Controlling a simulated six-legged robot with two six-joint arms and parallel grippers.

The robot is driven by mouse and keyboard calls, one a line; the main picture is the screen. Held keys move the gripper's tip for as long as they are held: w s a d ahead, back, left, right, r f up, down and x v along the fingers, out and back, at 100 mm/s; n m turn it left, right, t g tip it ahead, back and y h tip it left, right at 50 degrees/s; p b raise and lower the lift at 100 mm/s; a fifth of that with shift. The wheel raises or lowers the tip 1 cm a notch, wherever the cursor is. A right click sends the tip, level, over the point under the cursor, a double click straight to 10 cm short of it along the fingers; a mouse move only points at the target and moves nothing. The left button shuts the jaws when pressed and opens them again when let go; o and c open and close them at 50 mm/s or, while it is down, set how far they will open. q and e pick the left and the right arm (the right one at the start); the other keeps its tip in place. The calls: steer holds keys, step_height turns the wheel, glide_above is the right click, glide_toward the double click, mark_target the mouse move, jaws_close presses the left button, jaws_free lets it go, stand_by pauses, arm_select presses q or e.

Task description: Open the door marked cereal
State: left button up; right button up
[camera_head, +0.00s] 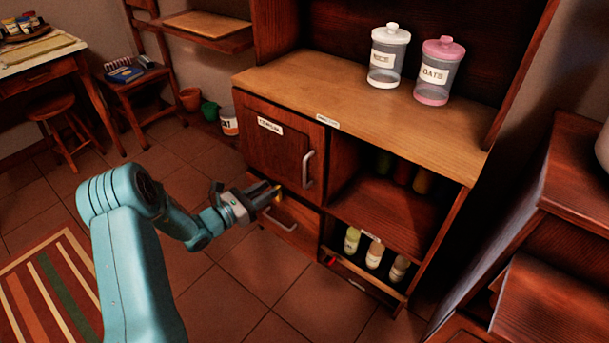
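The door marked cereal (270,150) is the dark wood front at the upper left of the cabinet, with a white label (270,126) near its top. It looks closed. Its upright metal handle (307,169) is on its right side. My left gripper (274,194) is in front of the door's lower part, below and left of the handle and apart from it. Its fingers are dark with a yellowish tip, and I cannot make out any gap between them. Nothing shows held in it. My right gripper is not in view.
Below the door is a drawer (290,226) with its own handle. Right of it are open shelves with bottles (374,254). Two lidded jars (388,60) stand on the wooden counter (340,95). Tiled floor (235,285) is clear in front. Another cabinet (560,180) stands at right.

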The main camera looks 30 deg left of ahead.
arm_select(q)
steer(key=b, duration=0.2)
glide_above(305, 185)
steer(key=shift+w+a, duration=0.25)
steer(key=shift+w, duration=0.05)
jaws_close()
